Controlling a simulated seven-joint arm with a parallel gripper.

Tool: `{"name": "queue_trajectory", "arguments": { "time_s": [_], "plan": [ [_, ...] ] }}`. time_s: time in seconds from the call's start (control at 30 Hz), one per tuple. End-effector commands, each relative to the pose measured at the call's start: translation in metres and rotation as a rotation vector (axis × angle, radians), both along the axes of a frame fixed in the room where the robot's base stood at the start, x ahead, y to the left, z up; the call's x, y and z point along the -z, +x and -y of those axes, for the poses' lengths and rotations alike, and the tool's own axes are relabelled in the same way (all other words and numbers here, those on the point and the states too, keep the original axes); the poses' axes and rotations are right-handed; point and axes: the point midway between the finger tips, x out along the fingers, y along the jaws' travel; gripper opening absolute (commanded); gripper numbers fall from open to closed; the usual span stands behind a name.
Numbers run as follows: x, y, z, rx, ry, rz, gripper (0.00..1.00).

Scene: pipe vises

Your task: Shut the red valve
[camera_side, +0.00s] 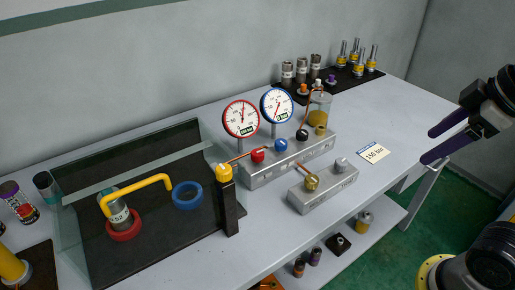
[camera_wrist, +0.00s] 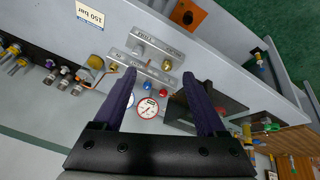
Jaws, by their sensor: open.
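The red valve knob (camera_side: 258,156) sits on the long grey manifold block (camera_side: 290,162), left of a blue knob (camera_side: 281,145) and a black knob (camera_side: 302,134). The red knob also shows in the wrist view (camera_wrist: 163,93), between my fingers in the picture but well beyond them. My gripper (camera_side: 427,148) is at the right of the side view, open and empty, apart from the block. In the wrist view its two purple fingers (camera_wrist: 158,73) are spread wide. A red-rimmed gauge (camera_side: 241,118) and a blue-rimmed gauge (camera_side: 277,105) stand behind the knobs.
A smaller block (camera_side: 323,190) with a brass knob lies in front. A dark tray (camera_side: 180,240) with a yellow handle (camera_side: 135,188) and a black post (camera_side: 229,207) stand left. A jar (camera_side: 319,108) is behind. A "150 bar" card (camera_side: 373,153) lies on clear bench at right.

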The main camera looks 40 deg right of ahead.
Motion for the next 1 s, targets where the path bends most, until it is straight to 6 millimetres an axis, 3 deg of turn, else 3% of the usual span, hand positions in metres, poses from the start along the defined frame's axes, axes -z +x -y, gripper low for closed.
{"name": "queue_trajectory", "arguments": {
  "time_s": [0.1,0.3,0.5,0.63,0.77,1.0],
  "plan": [
    [-0.034,0.028,-0.003,-0.139,-0.062,-0.022,0.74],
    [-0.081,0.092,-0.014,-0.398,-0.161,-0.082,0.74],
    [-0.099,0.164,-0.033,-0.625,-0.228,-0.147,0.74],
    [-0.095,0.21,-0.048,-0.754,-0.257,-0.19,0.74],
    [-0.079,0.255,-0.067,-0.864,-0.274,-0.234,0.74],
    [-0.02,0.324,-0.105,-0.986,-0.274,-0.319,0.74]
  ]
}}
